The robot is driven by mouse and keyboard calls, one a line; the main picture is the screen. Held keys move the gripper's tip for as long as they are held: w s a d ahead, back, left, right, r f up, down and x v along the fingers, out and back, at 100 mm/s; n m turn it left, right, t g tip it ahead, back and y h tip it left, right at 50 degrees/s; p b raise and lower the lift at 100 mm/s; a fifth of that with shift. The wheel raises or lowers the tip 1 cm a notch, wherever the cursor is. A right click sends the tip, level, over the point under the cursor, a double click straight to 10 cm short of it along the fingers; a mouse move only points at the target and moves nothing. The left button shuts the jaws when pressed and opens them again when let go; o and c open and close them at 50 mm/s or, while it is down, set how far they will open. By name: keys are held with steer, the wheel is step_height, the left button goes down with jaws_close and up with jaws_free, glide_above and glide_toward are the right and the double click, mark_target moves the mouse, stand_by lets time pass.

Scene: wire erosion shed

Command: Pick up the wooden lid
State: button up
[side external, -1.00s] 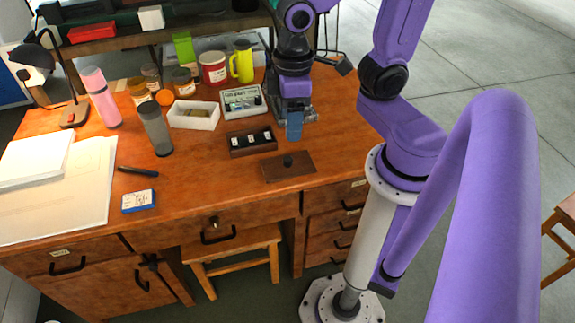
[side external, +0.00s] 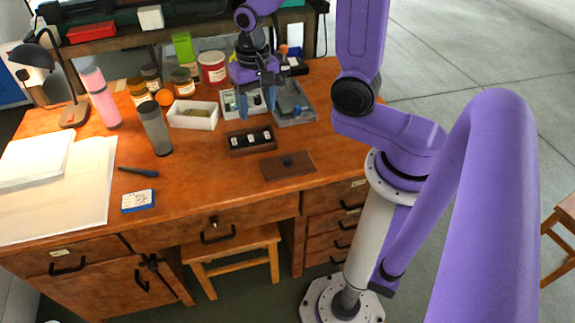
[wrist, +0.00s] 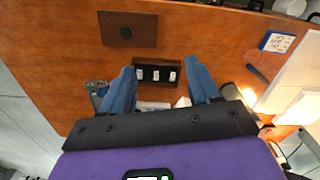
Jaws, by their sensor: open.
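The wooden lid (side external: 287,165) is a dark brown flat rectangle with a dark round knob, lying on the desk near its front edge. In the wrist view the lid (wrist: 127,30) is at the top, beyond my fingertips and left of centre. My gripper (side external: 256,112) is open and empty, with its blue fingers pointing down above the desk, behind the lid and apart from it. In the wrist view my gripper (wrist: 160,66) has its fingers spread on either side of a dark open box (wrist: 157,73) with several small white-labelled pieces.
The dark box (side external: 250,141) sits just behind the lid. A white tray (side external: 193,121), a grey tray (side external: 293,118), a grey bottle (side external: 156,130) and several jars stand farther back. A blue-and-white pack (side external: 139,201) lies left. The desk around the lid is bare.

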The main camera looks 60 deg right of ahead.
steer(key=d+m, duration=0.1)
steer(key=m, duration=1.1)
glide_above(288, 159)
step_height(288, 159, down, 4)
steer(key=shift+f, duration=8.6)
steer(key=shift+w, duration=0.1)
jaws_close()
